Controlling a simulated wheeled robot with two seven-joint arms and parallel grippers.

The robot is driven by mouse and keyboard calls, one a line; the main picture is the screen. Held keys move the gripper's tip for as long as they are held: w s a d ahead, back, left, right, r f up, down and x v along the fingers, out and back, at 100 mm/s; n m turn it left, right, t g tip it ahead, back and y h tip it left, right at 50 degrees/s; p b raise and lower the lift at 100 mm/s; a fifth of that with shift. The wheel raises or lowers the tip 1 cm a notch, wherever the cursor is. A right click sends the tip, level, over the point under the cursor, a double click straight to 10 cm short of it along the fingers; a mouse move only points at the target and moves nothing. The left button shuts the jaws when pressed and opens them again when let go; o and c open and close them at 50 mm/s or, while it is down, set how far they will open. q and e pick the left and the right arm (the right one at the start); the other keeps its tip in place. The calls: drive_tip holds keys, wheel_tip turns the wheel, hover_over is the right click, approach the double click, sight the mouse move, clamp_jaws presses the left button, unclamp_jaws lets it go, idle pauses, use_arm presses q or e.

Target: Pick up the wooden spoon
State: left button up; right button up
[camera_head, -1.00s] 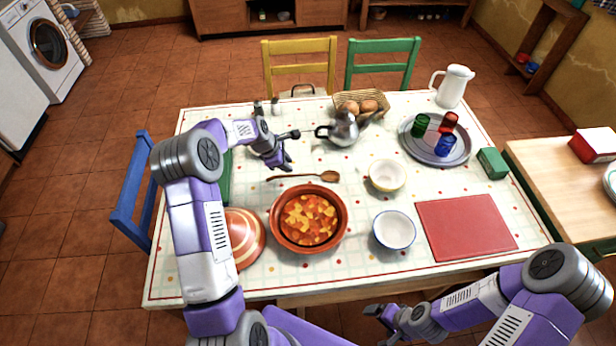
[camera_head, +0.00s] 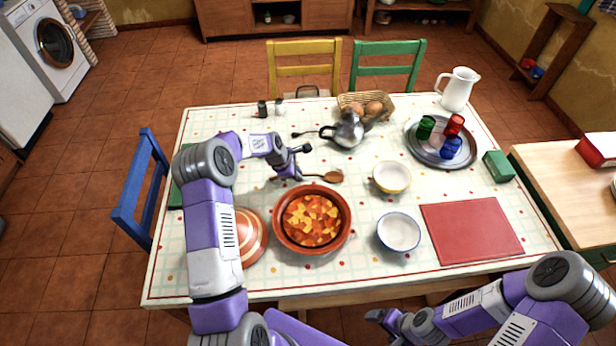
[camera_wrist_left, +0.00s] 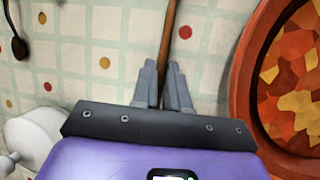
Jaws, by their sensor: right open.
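The wooden spoon (camera_head: 333,177) lies on the tablecloth behind the clay stew dish (camera_head: 346,232), its bowl end to the right. My left gripper (camera_head: 289,173) is down at the spoon's handle. In the left wrist view, the handle (camera_wrist_left: 169,38) runs between the two close-set fingers (camera_wrist_left: 162,68) of my left gripper, which look shut on it. The handle's lower part is hidden by the gripper, and the spoon's bowl is outside the wrist view. My right gripper (camera_head: 376,318) is open and empty in front of the table's near edge.
A kettle (camera_head: 346,131) and bread basket (camera_head: 366,104) stand behind. Two small bowls, the yellow-rimmed (camera_head: 391,178) and the blue-rimmed (camera_head: 398,233), are to the right, beside a red board (camera_head: 470,232).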

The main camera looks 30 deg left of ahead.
use_arm(q)
clamp_jaws()
wheel_tip(320, 180, up, 10)
drive_tip(key=p, duration=0.2)
idle(0.8)
